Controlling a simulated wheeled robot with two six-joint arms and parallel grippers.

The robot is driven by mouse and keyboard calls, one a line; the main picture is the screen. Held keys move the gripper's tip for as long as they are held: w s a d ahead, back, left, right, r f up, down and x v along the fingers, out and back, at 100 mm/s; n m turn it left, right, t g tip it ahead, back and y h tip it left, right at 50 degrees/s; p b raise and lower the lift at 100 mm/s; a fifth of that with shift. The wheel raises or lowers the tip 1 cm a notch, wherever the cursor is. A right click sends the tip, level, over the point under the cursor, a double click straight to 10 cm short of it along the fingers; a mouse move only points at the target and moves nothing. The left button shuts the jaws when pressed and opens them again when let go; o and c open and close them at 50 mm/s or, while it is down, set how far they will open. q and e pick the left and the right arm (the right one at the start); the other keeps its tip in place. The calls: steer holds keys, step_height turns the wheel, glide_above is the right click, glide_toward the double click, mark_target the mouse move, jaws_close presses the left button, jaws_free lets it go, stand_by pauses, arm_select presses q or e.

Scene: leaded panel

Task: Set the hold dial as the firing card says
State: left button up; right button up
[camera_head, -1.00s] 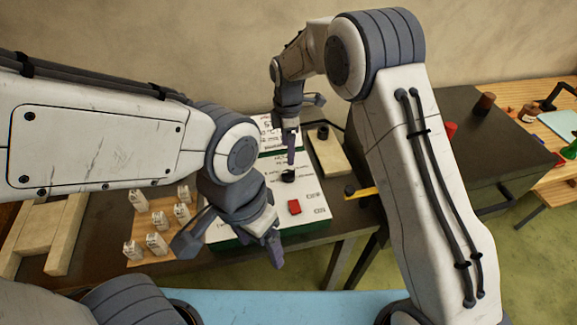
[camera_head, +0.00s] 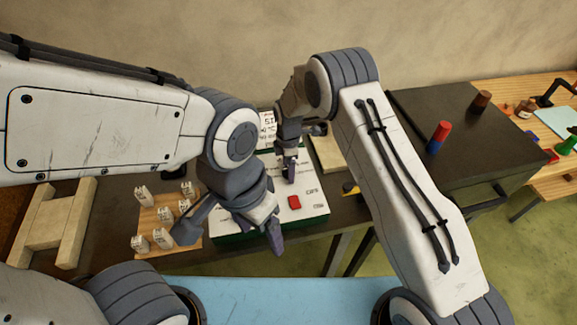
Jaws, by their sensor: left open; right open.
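The control box (camera_head: 313,208) has a white top with printed labels and dark green sides, and stands on the dark table. A red button (camera_head: 294,202) is on its top. A white card with large print (camera_head: 267,126) shows behind it, partly covered by my arms; I cannot read it fully. My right gripper (camera_head: 289,172) is open, pointing down over the middle of the box, where it hides the dial. I cannot tell whether it touches the dial. My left gripper (camera_head: 230,238) is open and empty in front of the box's front left part.
Several white tagged pieces stand on a wooden board (camera_head: 150,218) at left, near a wooden frame (camera_head: 48,225). A pale block (camera_head: 326,153) lies right of the box. A red and blue cylinder (camera_head: 439,137) stands on the dark cabinet (camera_head: 410,105).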

jaws_close()
